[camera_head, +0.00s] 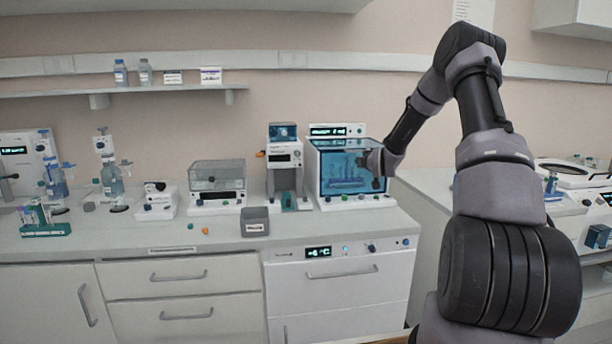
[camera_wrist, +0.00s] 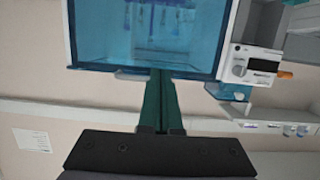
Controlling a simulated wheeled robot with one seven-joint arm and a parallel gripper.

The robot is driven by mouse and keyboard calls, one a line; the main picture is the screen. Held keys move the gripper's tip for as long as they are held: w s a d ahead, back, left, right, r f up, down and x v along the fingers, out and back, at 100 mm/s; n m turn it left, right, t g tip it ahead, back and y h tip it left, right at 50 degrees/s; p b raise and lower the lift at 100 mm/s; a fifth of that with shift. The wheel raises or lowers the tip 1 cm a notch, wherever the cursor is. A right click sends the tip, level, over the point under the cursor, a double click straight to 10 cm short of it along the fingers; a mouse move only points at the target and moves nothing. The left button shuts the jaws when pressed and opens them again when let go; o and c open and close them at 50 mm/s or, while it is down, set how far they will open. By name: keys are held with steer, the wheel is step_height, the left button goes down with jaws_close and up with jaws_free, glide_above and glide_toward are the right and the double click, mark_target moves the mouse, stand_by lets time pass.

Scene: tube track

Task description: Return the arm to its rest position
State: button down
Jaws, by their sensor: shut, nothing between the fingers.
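My arm reaches from the right side of the head view up and over to the left. My gripper (camera_head: 376,178) is at its end, in front of the right part of a box with a blue see-through window (camera_head: 345,172). In the wrist view, my gripper (camera_wrist: 160,75) shows as two dark green fingers side by side, shut with nothing between them. Their tips overlap the edge of the blue window (camera_wrist: 110,45) in that view. I cannot tell whether they touch it. Faint upright shapes show behind the window.
Left of the blue box stand a white device with a dark top (camera_head: 285,158) and a clear-lidded device (camera_head: 217,184). A small grey block (camera_head: 254,221) sits near the counter's front. A wall shelf (camera_head: 150,91) runs above. The counter's front left (camera_head: 120,238) is mostly clear.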

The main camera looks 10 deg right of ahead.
steer(key=s+a+r+g, duration=0.2)
steer(key=s+a+r, duration=0.2)
steer(key=s+r, duration=0.55)
steer(key=s+a+r+g, duration=0.2)
steer(key=s+a+r, duration=0.2)
steer(key=s+r, duration=0.55)
steer(key=s+a+m+g+y, duration=0.1)
steer(key=s+a+m+g, duration=0.1)
steer(key=s, duration=1.4)
steer(key=s+a+r+m+g+y, duration=0.1)
steer(key=s+a+m+g, duration=0.1)
steer(key=s, duration=1.5)
steer(key=shift+s+a, duration=0.15)
steer(key=shift+a, duration=0.6)
steer(key=shift+r, duration=0.1)
